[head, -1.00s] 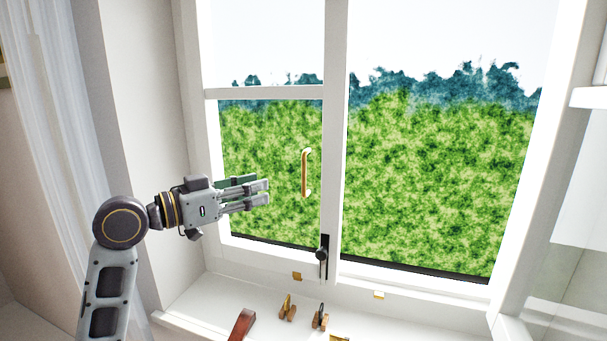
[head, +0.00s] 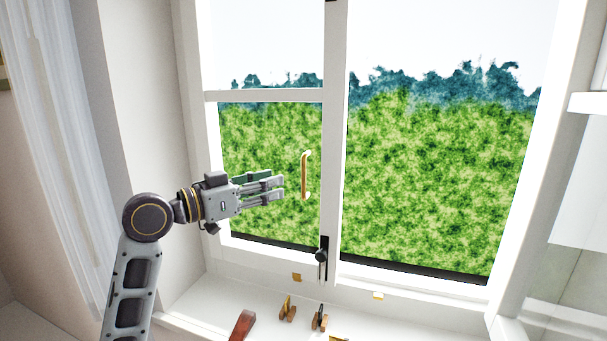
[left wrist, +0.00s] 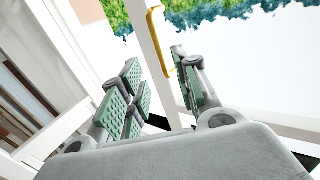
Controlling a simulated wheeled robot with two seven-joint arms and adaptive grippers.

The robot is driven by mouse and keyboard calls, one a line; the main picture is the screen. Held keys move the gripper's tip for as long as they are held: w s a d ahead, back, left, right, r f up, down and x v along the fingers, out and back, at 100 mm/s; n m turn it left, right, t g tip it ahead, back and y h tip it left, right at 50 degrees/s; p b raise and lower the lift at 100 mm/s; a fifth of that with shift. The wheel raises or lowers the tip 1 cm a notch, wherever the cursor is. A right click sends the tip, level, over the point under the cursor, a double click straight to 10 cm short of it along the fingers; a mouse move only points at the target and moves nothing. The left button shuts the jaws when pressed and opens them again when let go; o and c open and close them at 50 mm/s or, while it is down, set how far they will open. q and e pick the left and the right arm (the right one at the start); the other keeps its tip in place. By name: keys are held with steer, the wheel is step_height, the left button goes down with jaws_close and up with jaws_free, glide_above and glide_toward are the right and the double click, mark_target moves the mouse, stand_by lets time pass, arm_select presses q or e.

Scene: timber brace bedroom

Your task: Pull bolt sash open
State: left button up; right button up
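The bolt sash is the left window sash (head: 264,95), white-framed; it looks closed in its frame. A brass pull handle (head: 305,175) stands upright near its right side, and a dark bolt (head: 322,257) with a round knob sits at its lower right corner. My left gripper (head: 280,187) is just left of the handle, pointing right, with a visible gap to it. In the left wrist view my open left gripper (left wrist: 154,62) has its green-padded fingers apart and empty; the handle (left wrist: 156,38) shows beyond them. My right gripper is in neither view.
The sill (head: 220,302) below holds a reddish-brown block (head: 242,324) and small wooden-and-brass pieces (head: 287,308). A fixed-looking right pane (head: 430,180) adjoins. A curtain (head: 55,120) hangs at left, and a white shelf (head: 590,103) juts in at right.

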arm_select(q)
steer(key=p, duration=0.2)
glide_above(303, 198)
steer(key=a, duration=0.1)
steer(key=shift+w+d+p, duration=0.3)
steer(key=shift+d+p, duration=0.1)
steer(key=shift+d, duration=0.15)
steer(key=shift+c, duration=0.2)
jaws_close()
